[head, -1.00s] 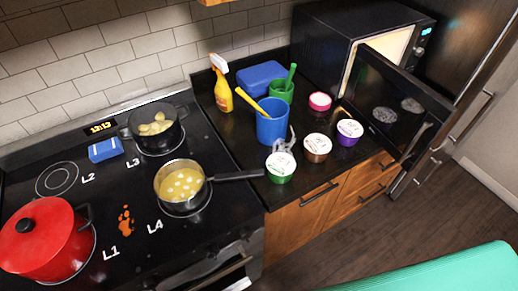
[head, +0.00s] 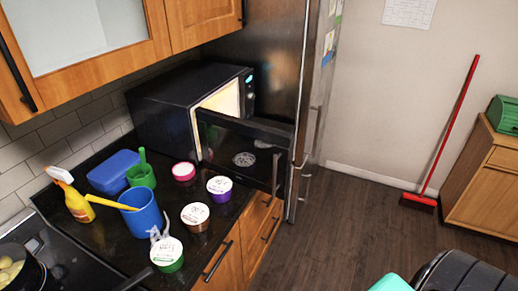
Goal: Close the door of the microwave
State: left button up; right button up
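The black microwave (head: 165,108) stands on the dark counter against the tiled wall, at the left middle of the head view. Its door (head: 240,147) is open and swung out over the counter toward the front. The lit cream interior (head: 223,100) shows between the body and the door. A vertical handle (head: 276,174) is at the door's outer end, close to the fridge front. Neither of my grippers is in view.
Several tubs, including a purple one (head: 219,189), a blue cup (head: 142,212) and a spray bottle (head: 73,197), stand on the counter. The fridge (head: 270,55) is right of the microwave. Wooden floor (head: 345,220) is open to the right; a red broom (head: 450,125) leans there.

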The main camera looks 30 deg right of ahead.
aim_at(257, 156)
jog(key=z, duration=0.85)
